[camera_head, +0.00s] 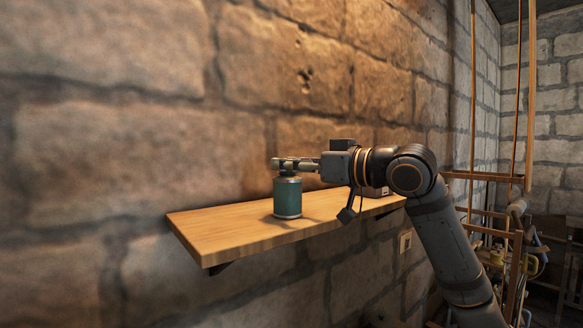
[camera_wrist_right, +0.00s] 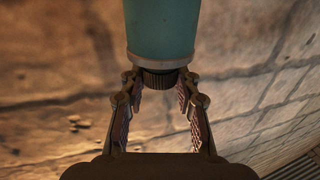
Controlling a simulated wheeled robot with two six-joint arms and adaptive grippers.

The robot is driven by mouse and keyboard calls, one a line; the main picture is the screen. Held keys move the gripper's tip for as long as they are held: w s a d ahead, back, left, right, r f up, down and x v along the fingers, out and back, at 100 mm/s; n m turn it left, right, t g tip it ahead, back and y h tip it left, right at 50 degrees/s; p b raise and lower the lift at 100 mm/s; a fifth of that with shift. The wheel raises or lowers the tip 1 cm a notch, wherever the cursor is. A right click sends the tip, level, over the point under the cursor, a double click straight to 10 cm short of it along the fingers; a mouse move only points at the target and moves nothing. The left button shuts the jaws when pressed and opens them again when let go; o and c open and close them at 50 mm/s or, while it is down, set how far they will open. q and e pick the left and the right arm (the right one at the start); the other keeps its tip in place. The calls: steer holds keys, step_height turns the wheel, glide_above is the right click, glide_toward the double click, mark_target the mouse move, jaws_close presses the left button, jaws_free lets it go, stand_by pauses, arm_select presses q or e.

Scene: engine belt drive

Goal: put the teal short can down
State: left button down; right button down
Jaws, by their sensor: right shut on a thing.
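The teal short can (camera_head: 288,198) is upright at the wooden shelf (camera_head: 228,226), towards its left half. Its base looks on or very close to the board; I cannot tell whether it touches. My right gripper (camera_head: 284,165) reaches in from the right and is shut on the can's top. In the right wrist view the fingers (camera_wrist_right: 160,88) stand on either side of the dark ribbed cap of the teal can (camera_wrist_right: 162,28). My left gripper is not in view.
A box-like thing (camera_head: 376,191) stands on the shelf further right, partly hidden by my right arm. The stone wall (camera_head: 110,150) is close behind the shelf. The shelf's left end is bare. A wooden frame (camera_head: 515,180) and clutter stand at the far right.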

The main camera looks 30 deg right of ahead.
steer(key=c, duration=1)
jaws_free()
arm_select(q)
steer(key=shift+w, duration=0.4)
arm_select(e)
steer(key=shift+r, duration=0.1)
steer(key=b+v, duration=0.3)
steer(key=f+b+v, duration=0.1)
steer(key=b+v, duration=0.1)
steer(key=shift+s, duration=0.15)
arm_select(q)
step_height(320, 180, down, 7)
steer(key=b, duration=0.2)
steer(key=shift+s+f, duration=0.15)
arm_select(e)
steer(key=v, duration=0.4)
steer(key=r+v, duration=0.1)
steer(key=v, duration=0.1)
steer(key=shift+s+d, duration=0.1)
steer(key=shift+s, duration=0.25)
